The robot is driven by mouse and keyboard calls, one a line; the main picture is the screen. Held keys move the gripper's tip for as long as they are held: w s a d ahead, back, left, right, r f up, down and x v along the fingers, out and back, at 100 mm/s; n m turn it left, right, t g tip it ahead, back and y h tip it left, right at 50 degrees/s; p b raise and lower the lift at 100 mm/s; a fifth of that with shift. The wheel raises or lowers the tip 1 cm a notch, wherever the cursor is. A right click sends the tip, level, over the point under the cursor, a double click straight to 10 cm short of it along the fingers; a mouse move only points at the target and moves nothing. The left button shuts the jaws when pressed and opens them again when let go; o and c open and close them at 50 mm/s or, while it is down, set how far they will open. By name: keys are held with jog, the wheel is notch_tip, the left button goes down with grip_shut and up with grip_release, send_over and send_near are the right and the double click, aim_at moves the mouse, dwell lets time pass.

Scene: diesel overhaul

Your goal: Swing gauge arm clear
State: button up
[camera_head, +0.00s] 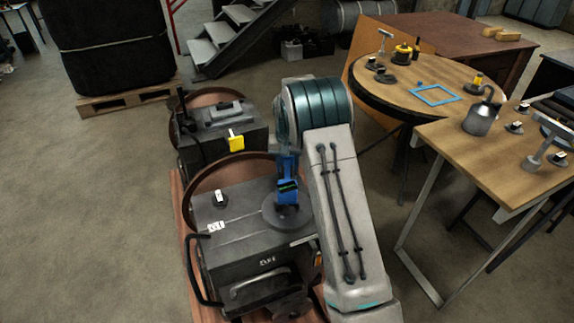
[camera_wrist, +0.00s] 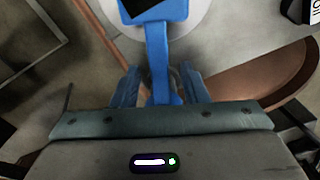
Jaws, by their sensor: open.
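The gauge arm (camera_wrist: 158,60) is a blue bar with a wider blue head and a dark screen at the top of the wrist view. In the head view its blue head (camera_head: 288,191) with a dark display stands over a round grey disc (camera_head: 283,215) on top of the dark grey machine. My gripper (camera_wrist: 158,84) is open, with one blue finger on each side of the bar. I cannot tell whether either finger touches it. In the head view my gripper (camera_head: 287,163) is above the gauge head, partly hidden by my arm.
The dark machine (camera_head: 240,255) stands on a reddish-brown base with curved brown rims. A second dark unit (camera_head: 215,135) with a yellow tag is behind it. A round table (camera_head: 400,100) and a wooden bench (camera_head: 460,150) stand right.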

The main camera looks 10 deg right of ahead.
grip_shut()
